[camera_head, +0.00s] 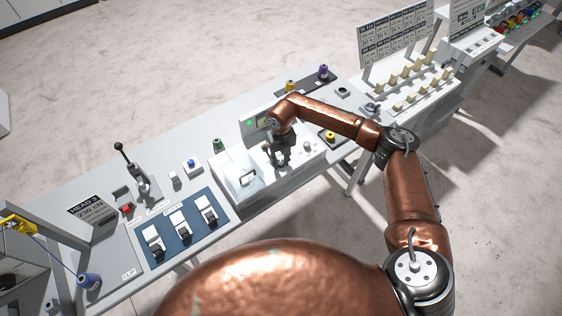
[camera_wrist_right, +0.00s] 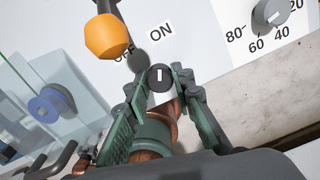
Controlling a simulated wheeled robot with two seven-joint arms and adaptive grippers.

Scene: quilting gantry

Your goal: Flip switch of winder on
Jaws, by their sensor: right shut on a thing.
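The winder (camera_head: 301,166) is a pale unit at the middle of the long bench in the head view, with a small green-lit display (camera_head: 250,123) and a clear cover (camera_head: 241,178). My right gripper (camera_wrist_right: 160,84) is shut on the knob, one finger on each side. In the head view my right gripper (camera_head: 279,157) hides the knob. My left gripper is not in view.
An orange-tipped lever (camera_wrist_right: 108,36) stands close to the left fingertip. A numbered dial (camera_wrist_right: 270,12) is at upper right. A blue spool (camera_wrist_right: 51,104) is behind the clear cover. A blue panel of rocker switches (camera_head: 181,229) and a black-knobbed lever (camera_head: 131,165) lie left of the winder.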

